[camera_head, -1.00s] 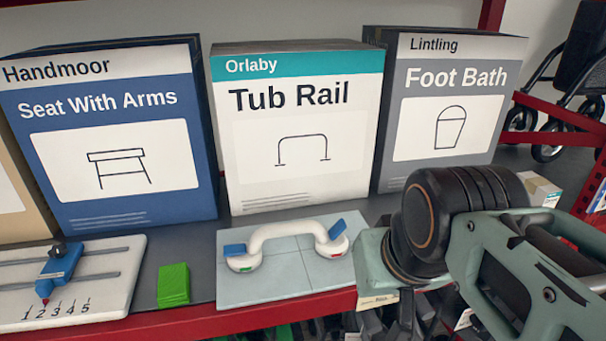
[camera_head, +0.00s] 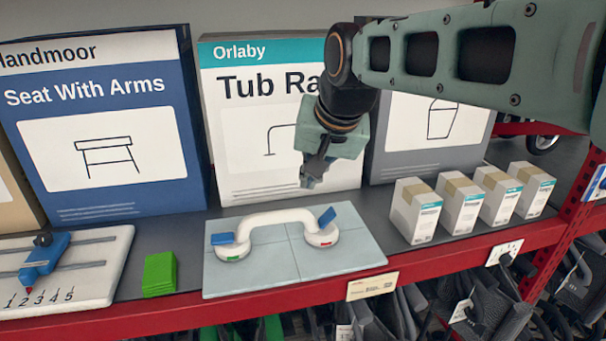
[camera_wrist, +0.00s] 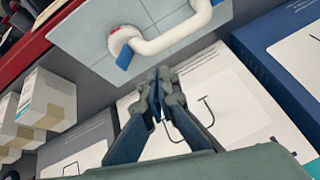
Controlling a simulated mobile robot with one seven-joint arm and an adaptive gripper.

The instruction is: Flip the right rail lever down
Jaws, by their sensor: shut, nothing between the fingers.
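The white tub rail (camera_head: 275,217) stands on a pale tiled board (camera_head: 350,265), with a round cup at each end. The right lever (camera_head: 327,217), blue, tilts upward above the right cup, which shows a red mark (camera_head: 325,244). The left lever (camera_head: 223,239) lies lower, and its cup shows a green mark. My gripper (camera_head: 309,180) is shut and empty, pointing down above and behind the right end of the rail. In the wrist view my fingertips (camera_wrist: 170,74) are together, apart from the right lever (camera_wrist: 125,56). The left lever is outside the wrist view.
The Orlaby box (camera_head: 225,120) stands close behind the rail and my gripper. Small white cartons (camera_head: 415,212) stand to the right. A green block (camera_head: 160,274) and a slider board (camera_head: 105,270) are to the left. The red shelf edge (camera_head: 220,318) runs along the front.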

